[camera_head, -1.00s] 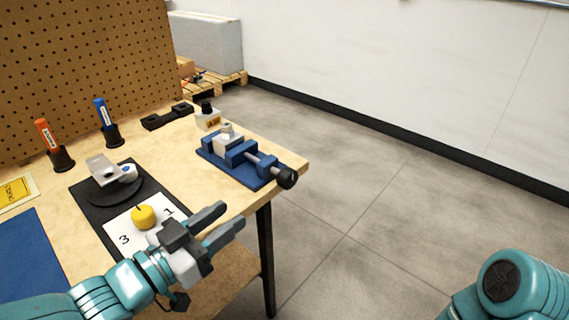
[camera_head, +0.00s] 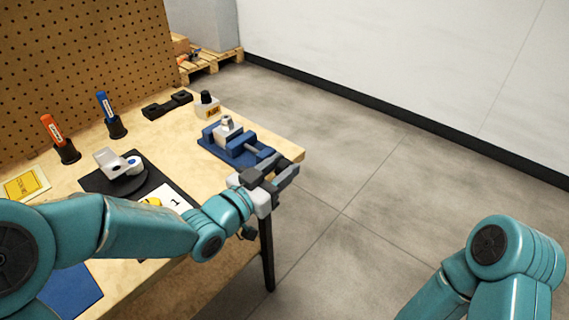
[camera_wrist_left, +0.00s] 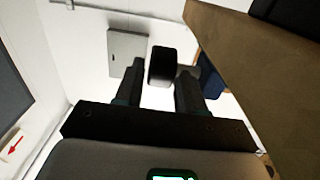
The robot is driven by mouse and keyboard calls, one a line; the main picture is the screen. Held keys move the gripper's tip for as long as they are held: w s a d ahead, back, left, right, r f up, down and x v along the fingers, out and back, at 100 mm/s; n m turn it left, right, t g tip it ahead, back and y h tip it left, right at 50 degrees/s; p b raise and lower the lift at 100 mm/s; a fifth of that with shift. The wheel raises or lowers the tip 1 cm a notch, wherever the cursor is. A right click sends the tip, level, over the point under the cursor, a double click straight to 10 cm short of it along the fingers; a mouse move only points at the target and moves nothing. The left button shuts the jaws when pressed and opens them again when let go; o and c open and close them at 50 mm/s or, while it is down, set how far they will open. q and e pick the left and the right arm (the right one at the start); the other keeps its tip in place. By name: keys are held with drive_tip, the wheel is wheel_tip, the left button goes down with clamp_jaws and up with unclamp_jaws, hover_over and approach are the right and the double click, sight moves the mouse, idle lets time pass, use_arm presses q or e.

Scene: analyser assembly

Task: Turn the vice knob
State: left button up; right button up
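The blue vice (camera_head: 222,144) stands on the table near its right corner, holding a light block with a small metal top (camera_head: 228,122). My left gripper (camera_head: 280,166) is at the screw end of the vice, above the table edge. Its fingers are apart. In the left wrist view the black vice knob (camera_wrist_left: 161,66) shows between and just beyond the fingertips of my left gripper (camera_wrist_left: 160,78), with a light gap below it. I cannot tell whether they touch it. In the head view the gripper largely hides the knob. My right gripper is out of view.
The wooden table (camera_head: 190,145) also bears a white bottle with a black cap (camera_head: 207,106), a black bracket (camera_head: 167,105), two upright markers and a round black stand (camera_head: 118,185). A pegboard (camera_head: 80,70) rises behind. Open floor lies right of the table.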

use_arm(q)
drive_tip(key=shift+w+d, duration=0.45)
drive_tip(key=shift+w, duration=0.15)
drive_tip(key=c, duration=0.7)
drive_tip(key=shift+r+g+p, duration=0.25)
drive_tip(key=shift+g+p, duration=0.05)
drive_tip(key=shift+p, duration=0.3)
drive_tip(key=g+y+p, duration=0.1)
drive_tip(key=p, duration=0.2)
drive_tip(key=g+y+p, duration=0.1)
drive_tip(key=p, duration=0.1)
drive_tip(key=g+y+p, duration=0.1)
drive_tip(key=g+p, duration=0.1)
drive_tip(key=p, duration=0.1)
drive_tip(key=shift+w+d+p, duration=0.1)
drive_tip(key=shift+w+p, duration=0.15)
drive_tip(key=shift+p, duration=0.05)
drive_tip(key=shift+f+g+y+p, duration=0.25)
drive_tip(key=shift+g+y+p, duration=0.35)
drive_tip(key=shift+p, duration=0.35)
